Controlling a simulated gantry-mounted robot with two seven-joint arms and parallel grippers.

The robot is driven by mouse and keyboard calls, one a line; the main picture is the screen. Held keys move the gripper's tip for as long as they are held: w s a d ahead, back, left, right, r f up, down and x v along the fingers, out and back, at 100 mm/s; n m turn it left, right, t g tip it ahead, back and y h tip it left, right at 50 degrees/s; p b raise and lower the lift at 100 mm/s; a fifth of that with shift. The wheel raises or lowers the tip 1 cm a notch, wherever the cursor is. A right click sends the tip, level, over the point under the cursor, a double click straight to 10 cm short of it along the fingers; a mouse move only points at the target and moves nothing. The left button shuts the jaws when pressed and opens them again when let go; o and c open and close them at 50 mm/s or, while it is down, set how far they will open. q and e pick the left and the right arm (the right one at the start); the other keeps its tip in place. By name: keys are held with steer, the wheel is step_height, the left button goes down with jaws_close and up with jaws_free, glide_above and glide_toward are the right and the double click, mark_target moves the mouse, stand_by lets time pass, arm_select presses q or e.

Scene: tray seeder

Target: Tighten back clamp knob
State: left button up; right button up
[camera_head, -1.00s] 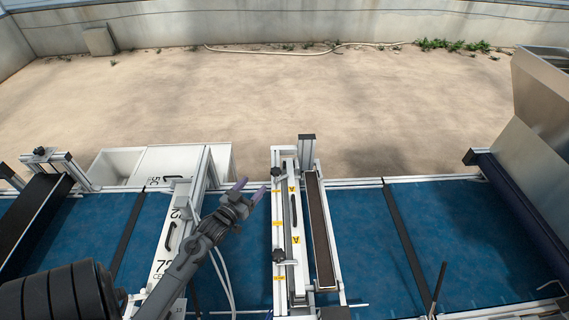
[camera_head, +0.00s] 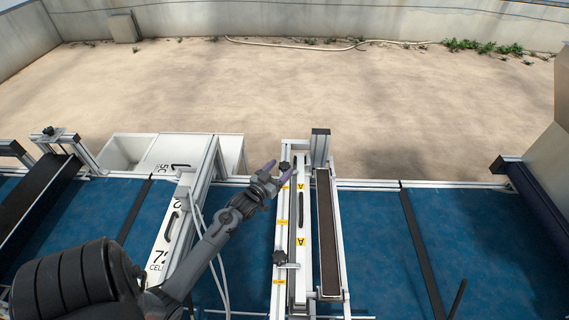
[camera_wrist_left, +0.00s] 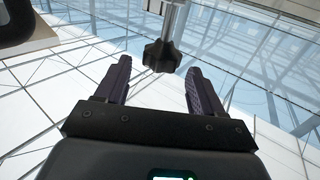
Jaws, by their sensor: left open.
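The back clamp knob (camera_head: 285,166) is a small black lobed knob at the far end of the white clamp bar with yellow "A" labels (camera_head: 301,215). In the left wrist view, the knob (camera_wrist_left: 161,56) hangs on a metal stem between the two purple-grey fingertips, with gaps on both sides. My left gripper (camera_head: 279,169) is open, its fingertips at the back knob; it also shows in the left wrist view (camera_wrist_left: 158,68). How deep the knob sits between the fingers is hard to tell. My right gripper is out of view.
A second black knob (camera_head: 280,257) sits at the near end of the bar. A tall metal post (camera_head: 320,148) stands right of the back knob. A white frame labelled "72" (camera_head: 168,240) is to the left. The blue belt (camera_head: 370,230) is clear on the right.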

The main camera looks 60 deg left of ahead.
mark_target(284, 164)
arm_select(q)
steer(key=shift+x, duration=1.7)
steer(key=c, duration=0.9)
steer(key=shift+c, duration=0.2)
steer(key=shift+m+h, duration=0.4)
steer(key=m+t+h+b, duration=0.1)
steer(key=m+h, duration=0.1)
steer(key=h, duration=0.2)
steer(key=shift+a+f+b, duration=0.1)
steer(key=shift+f+b, duration=0.05)
steer(key=shift+b, duration=0.25)
steer(key=shift+m+h+b, duration=1.4)
steer(key=shift+m+h, duration=0.3)
steer(key=shift+h, duration=0.7)
